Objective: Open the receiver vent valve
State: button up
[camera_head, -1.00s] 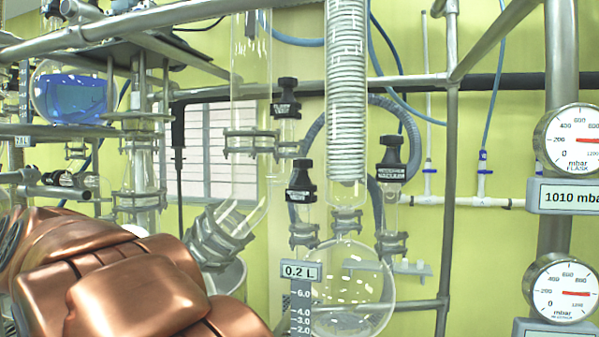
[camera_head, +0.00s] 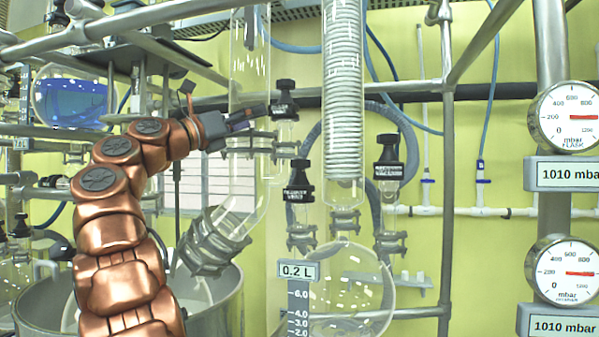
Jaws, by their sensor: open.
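Three black-knobbed valves stand on the glassware: an upper valve (camera_head: 284,97), a lower-left valve (camera_head: 298,181) and a right valve (camera_head: 388,160). The lower-left one carries a small label that seems to begin with "RECEIVER"; the other labels are too small to read surely. The lower-left valve sits above the round receiver flask (camera_head: 352,290). My gripper (camera_head: 262,112) is open, in front of the wide glass tube, with its tips close to the left of the upper valve's knob. I cannot tell whether they touch.
A coiled condenser (camera_head: 344,90) stands right of the upper valve. A metal clamp (camera_head: 250,143) lies just below my gripper. Pressure gauges, a flask gauge (camera_head: 570,117) above another (camera_head: 566,272), both show displays of 1010 mbar. A steel pot (camera_head: 215,300) stands lower left.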

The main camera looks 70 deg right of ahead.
aim_at(292, 164)
jog(key=s+d+f+m+y, duration=0.1)
jog(key=f, duration=0.2)
jog(key=s+d+f+m+y, duration=0.1)
jog(key=d+f+y, duration=0.1)
jog(key=f, duration=0.2)
jog(key=s+d+f+m+y, duration=0.1)
jog(key=f, duration=0.2)
jog(key=shift+s+d+f+m, duration=0.1)
jog(key=shift+d+f+m, duration=0.05)
jog(key=shift+d+m, duration=0.2)
jog(key=x, duration=0.6)
jog(key=shift+s+p, duration=0.1)
jog(key=shift+p, duration=0.25)
jog(key=shift+x, duration=0.85)
jog(key=shift+c, duration=0.2)
jog(key=c, duration=1.1)
jog(key=shift+f, duration=0.1)
jog(key=shift+c, duration=0.2)
jog(key=shift+f+n+t+h+b, duration=0.15)
jog(key=shift+n+t+h+b, duration=0.25)
jog(key=shift+n+t+b, duration=0.4)
jog(key=shift+n+t+h+b, duration=0.6)
jog(key=shift+n+t+b, duration=0.25)
jog(key=shift+t+b, duration=0.4)
